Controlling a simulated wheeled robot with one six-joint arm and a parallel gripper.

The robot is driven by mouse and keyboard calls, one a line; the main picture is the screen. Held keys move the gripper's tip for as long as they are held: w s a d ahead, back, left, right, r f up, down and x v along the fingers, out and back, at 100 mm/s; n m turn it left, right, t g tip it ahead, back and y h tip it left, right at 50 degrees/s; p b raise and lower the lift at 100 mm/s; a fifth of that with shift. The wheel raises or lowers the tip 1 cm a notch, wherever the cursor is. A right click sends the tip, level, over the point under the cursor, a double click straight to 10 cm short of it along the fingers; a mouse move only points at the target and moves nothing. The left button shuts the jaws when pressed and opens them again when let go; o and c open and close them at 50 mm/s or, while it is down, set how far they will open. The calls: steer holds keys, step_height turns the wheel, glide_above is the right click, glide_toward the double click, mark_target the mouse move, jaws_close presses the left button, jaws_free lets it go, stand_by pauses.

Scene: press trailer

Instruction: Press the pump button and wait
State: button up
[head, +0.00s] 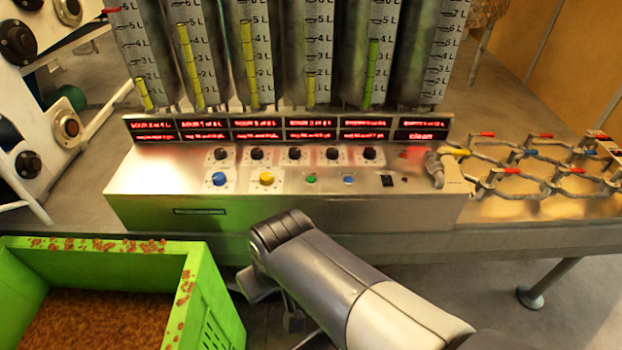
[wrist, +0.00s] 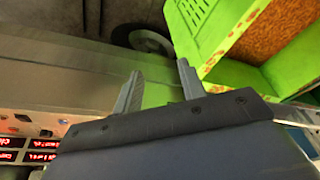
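The metal control panel (head: 300,190) stands across the middle of the head view. Its lower row has a large blue button (head: 219,179), a large yellow button (head: 266,178), a small green button (head: 311,179), a small blue button (head: 348,179) and a black switch (head: 387,180). I cannot read which one is the pump button. My gripper (wrist: 159,88) is open and empty in the wrist view, its two fingers apart. It is mostly hidden behind my arm in the head view, low in front of the panel and touching no button that I can see.
Red-lit displays (head: 290,130) and several black knobs (head: 295,153) sit above the buttons. Tall graduated cylinders (head: 290,50) stand behind. A green crate (head: 215,300) with brown contents is at lower left. A tap (head: 434,168) and metal racks (head: 545,165) are at right.

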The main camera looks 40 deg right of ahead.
jaws_close()
stand_by(1.3)
